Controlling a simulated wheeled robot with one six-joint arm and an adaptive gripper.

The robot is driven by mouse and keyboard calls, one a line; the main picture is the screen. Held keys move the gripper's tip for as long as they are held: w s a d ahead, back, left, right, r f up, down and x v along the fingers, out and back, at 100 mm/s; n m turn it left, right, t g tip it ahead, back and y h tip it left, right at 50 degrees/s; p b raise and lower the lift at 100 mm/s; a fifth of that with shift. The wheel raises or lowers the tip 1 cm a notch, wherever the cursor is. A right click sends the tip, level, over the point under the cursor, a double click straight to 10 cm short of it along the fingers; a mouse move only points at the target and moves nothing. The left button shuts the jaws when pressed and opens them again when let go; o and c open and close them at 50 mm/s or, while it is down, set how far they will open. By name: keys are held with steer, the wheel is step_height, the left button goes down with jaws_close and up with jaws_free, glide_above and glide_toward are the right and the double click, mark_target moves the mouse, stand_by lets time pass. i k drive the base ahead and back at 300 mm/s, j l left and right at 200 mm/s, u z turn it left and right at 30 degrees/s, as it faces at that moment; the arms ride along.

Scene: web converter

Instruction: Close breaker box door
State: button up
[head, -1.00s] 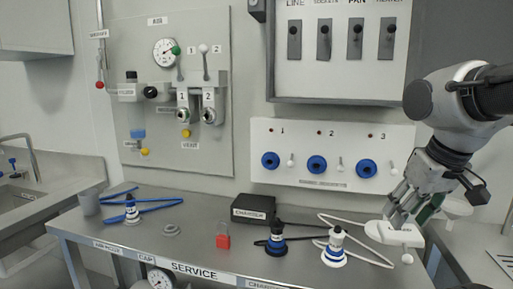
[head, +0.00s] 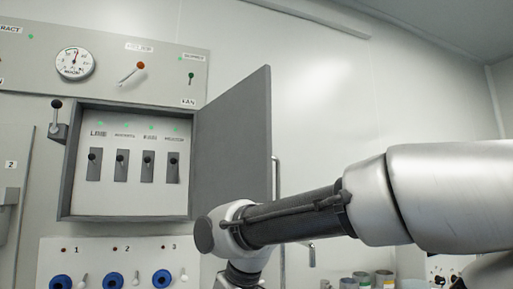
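The breaker box (head: 68,190) is mounted on the wall at the left of the head view. Its grey door (head: 235,135) stands open, hinged on the box's right side and swung out to the right. Inside, a white panel carries several black switches under green lights, with labels such as LINE. My arm reaches in from the right, and its wrist is in front of and below the door's lower edge. I cannot tell whether it touches the door. My gripper is below the picture's lower edge and out of view.
Below the box is a white panel (head: 200,262) with blue round sockets and small white levers. Above is a grey panel with a gauge (head: 75,63) and a red-knobbed lever (head: 132,72). A vertical rail (head: 276,175) is right of the door. Several cans (head: 384,279) stand at the lower right.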

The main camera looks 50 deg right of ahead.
mark_target(234, 158)
steer(key=k+l+u, duration=0.15)
steer(key=k+l, duration=0.25)
steer(key=k+l+u, duration=0.1)
steer(key=k+l, duration=0.2)
steer(key=k, duration=0.15)
steer(key=k+l+u, duration=0.15)
steer(key=k+l, duration=0.15)
steer(key=k, duration=0.15)
steer(key=l, duration=0.45)
steer(key=k+l+u, duration=0.15)
steer(key=l, duration=0.75)
steer(key=k+l+u, duration=0.1)
steer(key=l, duration=0.35)
